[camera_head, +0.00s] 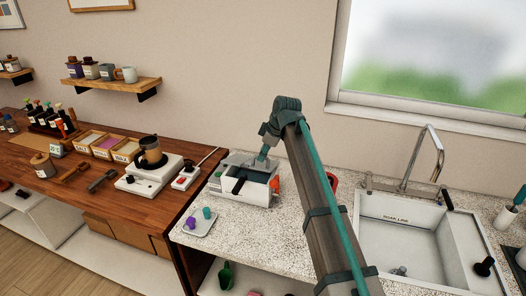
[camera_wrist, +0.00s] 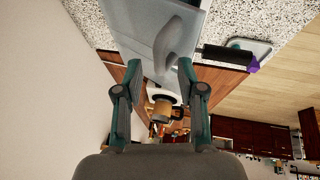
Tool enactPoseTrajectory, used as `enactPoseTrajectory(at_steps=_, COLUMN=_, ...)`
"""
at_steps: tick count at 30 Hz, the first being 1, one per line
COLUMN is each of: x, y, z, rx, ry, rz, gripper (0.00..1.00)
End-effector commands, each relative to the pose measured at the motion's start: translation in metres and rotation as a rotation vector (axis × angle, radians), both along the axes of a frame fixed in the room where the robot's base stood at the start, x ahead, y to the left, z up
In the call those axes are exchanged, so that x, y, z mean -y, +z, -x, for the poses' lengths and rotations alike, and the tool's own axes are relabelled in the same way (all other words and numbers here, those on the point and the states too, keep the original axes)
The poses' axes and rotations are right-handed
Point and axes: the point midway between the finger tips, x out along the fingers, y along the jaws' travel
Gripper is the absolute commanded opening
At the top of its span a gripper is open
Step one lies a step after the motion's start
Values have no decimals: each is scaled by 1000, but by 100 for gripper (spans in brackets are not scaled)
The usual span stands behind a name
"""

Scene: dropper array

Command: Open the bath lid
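The bath (camera_head: 229,195) is a white box on the speckled counter, left of the sink. My gripper (camera_head: 262,155) is over the back of the bath. In the wrist view my gripper (camera_wrist: 160,68) has its fingers apart, with a grey fin-like piece (camera_wrist: 177,42) just beyond and between the tips. Whether they touch it I cannot tell.
A small tray (camera_head: 198,229) with purple and teal pieces lies in front of the bath. A white device with a brown cup (camera_head: 151,152) and a power strip (camera_head: 186,177) stand left. The sink (camera_head: 395,225) is right. The wall is close behind.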

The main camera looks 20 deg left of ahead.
Motion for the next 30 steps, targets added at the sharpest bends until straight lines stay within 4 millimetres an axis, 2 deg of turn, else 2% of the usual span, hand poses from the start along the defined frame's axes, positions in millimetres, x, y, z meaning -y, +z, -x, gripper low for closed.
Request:
enactPoseTrajectory(at_steps=6, x=-5, y=-11, z=-2, rx=-1, ry=0, rz=1, gripper=39)
enactPoseTrajectory(at_steps=14, x=-5, y=-12, z=-2, rx=0, ry=0, rz=0, gripper=39)
enactPoseTrajectory(at_steps=21, x=-5, y=-12, z=-2, rx=0, ry=-1, rz=0, gripper=0)
enactPoseTrajectory(at_steps=30, x=-5, y=-12, z=-2, rx=0, ry=-1, rz=0, gripper=0)
